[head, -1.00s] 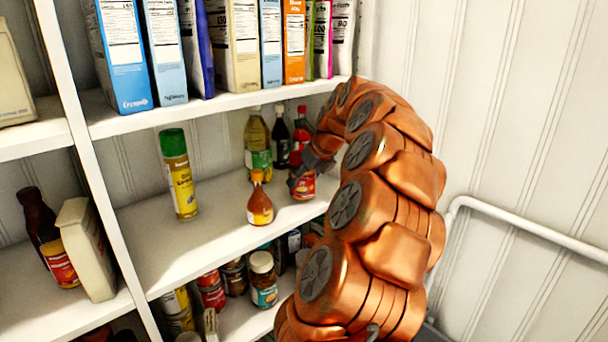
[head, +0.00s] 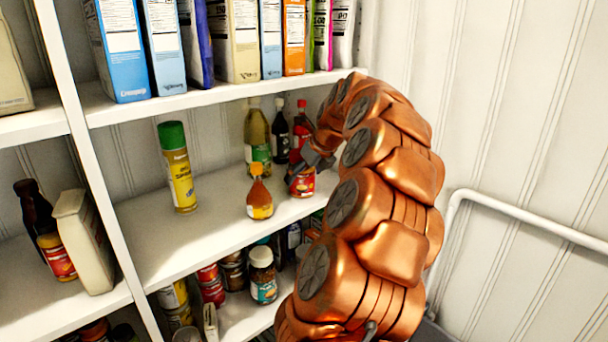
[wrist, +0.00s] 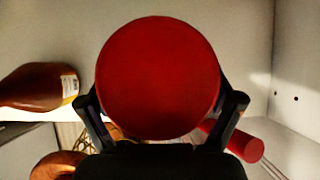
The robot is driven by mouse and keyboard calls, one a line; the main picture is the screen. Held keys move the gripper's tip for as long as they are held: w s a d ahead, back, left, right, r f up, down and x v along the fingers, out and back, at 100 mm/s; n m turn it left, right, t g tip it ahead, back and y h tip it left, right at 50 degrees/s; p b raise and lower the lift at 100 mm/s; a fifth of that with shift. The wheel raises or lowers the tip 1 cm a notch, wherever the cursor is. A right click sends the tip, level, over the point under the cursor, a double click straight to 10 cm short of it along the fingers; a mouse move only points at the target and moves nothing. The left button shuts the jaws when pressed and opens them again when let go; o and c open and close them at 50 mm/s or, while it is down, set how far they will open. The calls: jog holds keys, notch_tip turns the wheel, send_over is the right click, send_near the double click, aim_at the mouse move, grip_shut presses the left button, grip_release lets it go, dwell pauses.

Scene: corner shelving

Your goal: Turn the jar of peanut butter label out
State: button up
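The jar of peanut butter (head: 303,184) stands on the middle shelf near its right end. Its red and yellow label shows partly in the head view, and my gripper covers its top. In the wrist view its round red lid (wrist: 158,78) fills the middle and hides most of the jar. My gripper (wrist: 162,115) has one dark finger on each side of the lid, and they appear closed against the jar. In the head view my gripper (head: 298,167) is partly hidden by my copper arm.
A small orange-capped sauce bottle (head: 260,198) stands just left of the jar. An oil bottle (head: 257,135), a dark bottle (head: 281,132) and a red-capped bottle (head: 302,125) stand behind. A green-capped can (head: 178,168) is farther left, with bare shelf between. Boxes line the shelf above.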

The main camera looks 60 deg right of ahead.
jog(key=shift+o, duration=0.3)
jog(key=v, duration=0.7)
jog(key=shift+r, duration=0.2)
jog(key=shift+s, duration=0.1)
